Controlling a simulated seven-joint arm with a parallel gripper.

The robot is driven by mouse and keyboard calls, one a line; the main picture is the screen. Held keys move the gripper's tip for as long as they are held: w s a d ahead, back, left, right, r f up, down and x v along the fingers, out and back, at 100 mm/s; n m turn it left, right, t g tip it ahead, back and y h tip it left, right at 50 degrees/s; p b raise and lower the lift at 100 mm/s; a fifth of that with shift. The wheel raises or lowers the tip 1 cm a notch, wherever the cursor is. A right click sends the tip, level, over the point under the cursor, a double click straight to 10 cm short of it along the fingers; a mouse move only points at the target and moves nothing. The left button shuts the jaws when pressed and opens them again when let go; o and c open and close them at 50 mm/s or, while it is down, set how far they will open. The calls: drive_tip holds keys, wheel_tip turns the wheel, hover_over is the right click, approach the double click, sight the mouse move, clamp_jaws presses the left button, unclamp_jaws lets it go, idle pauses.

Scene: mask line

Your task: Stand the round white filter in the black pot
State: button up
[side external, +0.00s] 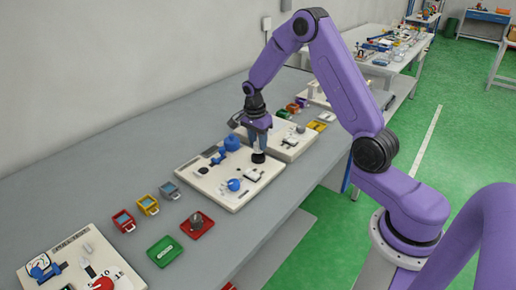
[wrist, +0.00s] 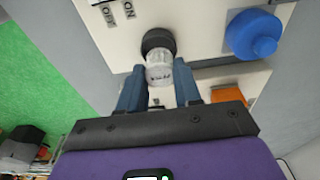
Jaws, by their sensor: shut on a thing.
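The round white filter (wrist: 159,70) is pale with dark lettering on its side. In the wrist view it sits between the two blue-grey fingers of my gripper (wrist: 158,76), which is shut on it. The black pot (wrist: 157,39) is a dark round shape just beyond the filter's far end, and the filter overlaps its near edge. I cannot tell whether the filter is inside the pot or only in front of it. In the side view my gripper (side external: 260,146) points down over the white board, with the dark pot (side external: 258,158) right below the fingertips.
A blue dome (wrist: 254,36) stands right of the pot on the white board (side external: 207,184). A second blue part (side external: 234,185) is nearer the board's front. Another white board (side external: 290,150) lies close behind.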

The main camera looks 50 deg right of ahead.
sight(257, 144)
drive_tip(key=shift+f, duration=1.5)
drive_tip(key=shift+f, duration=0.3)
